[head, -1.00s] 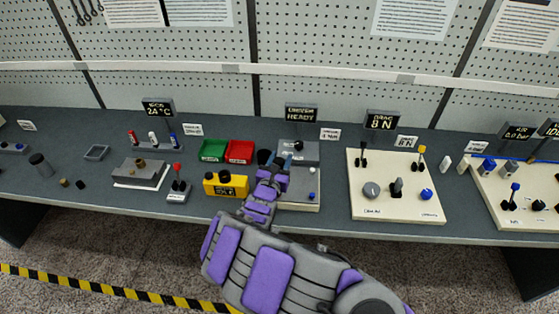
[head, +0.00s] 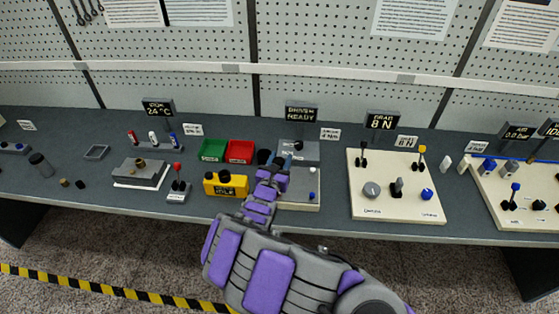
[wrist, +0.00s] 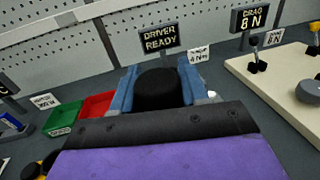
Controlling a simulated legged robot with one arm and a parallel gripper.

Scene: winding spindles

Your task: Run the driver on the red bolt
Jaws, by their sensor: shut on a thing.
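My gripper (head: 282,161) is over the driver station, a grey block on a pale base (head: 304,199). In the wrist view its blue fingers (wrist: 158,88) are shut on a black round-topped piece, which looks like the driver (wrist: 157,92). The lower end of this piece is hidden by my gripper and wrist. The sign (head: 301,114) behind reads DRIVER READY. I cannot make out a red bolt at the station; my arm covers part of it.
A green bin (head: 212,150) and a red bin (head: 240,151) stand left of my gripper, with a yellow box (head: 226,184) in front. A cream panel (head: 397,207) with knobs and levers lies to the right. Bare bench shows between the stations.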

